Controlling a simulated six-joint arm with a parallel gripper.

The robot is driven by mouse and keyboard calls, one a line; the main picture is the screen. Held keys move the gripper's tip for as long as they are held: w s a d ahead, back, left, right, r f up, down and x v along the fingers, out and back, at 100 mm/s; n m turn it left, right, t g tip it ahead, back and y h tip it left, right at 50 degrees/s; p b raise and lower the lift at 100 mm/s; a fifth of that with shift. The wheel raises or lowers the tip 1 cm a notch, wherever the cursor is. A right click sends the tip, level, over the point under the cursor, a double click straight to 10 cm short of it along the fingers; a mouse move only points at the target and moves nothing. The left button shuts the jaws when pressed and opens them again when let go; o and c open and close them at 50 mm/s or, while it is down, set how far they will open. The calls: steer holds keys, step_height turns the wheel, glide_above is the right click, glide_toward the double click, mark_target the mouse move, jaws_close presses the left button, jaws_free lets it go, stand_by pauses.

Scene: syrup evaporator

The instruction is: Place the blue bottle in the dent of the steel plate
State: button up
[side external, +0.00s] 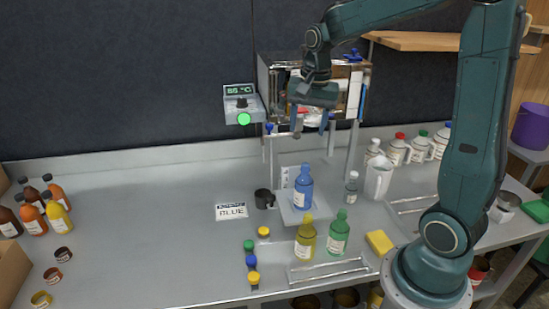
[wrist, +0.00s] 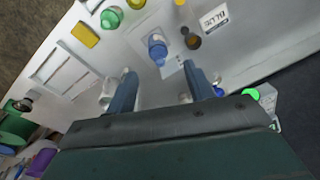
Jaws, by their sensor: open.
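The blue bottle (side external: 303,187) stands upright on the pale steel plate (side external: 288,213) in the middle of the bench. The bottle hides part of the plate, and I cannot make out the dent. In the wrist view the blue bottle (wrist: 157,46) shows just beyond and between my fingertips. My gripper (side external: 310,123) is open and empty, well above the bottle and apart from it. Its two fingers also show in the wrist view (wrist: 160,70), spread wide with nothing between them.
Yellow (side external: 305,239) and green (side external: 338,233) bottles stand in front of the plate. A dark cup (side external: 264,199) and a "BLUE" card (side external: 231,211) lie left. A small clear bottle (side external: 351,187) and white pitcher (side external: 378,179) stand right.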

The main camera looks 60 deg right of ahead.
steer(key=s+a+r+n+t, duration=0.2)
steer(key=s+a+n, duration=0.4)
steer(key=s, duration=0.2)
steer(key=s+a+r+n+t, duration=0.2)
steer(key=s+a+n, duration=0.5)
steer(key=s, duration=0.2)
steer(key=shift+r+y, duration=0.15)
steer(key=shift+y, duration=0.15)
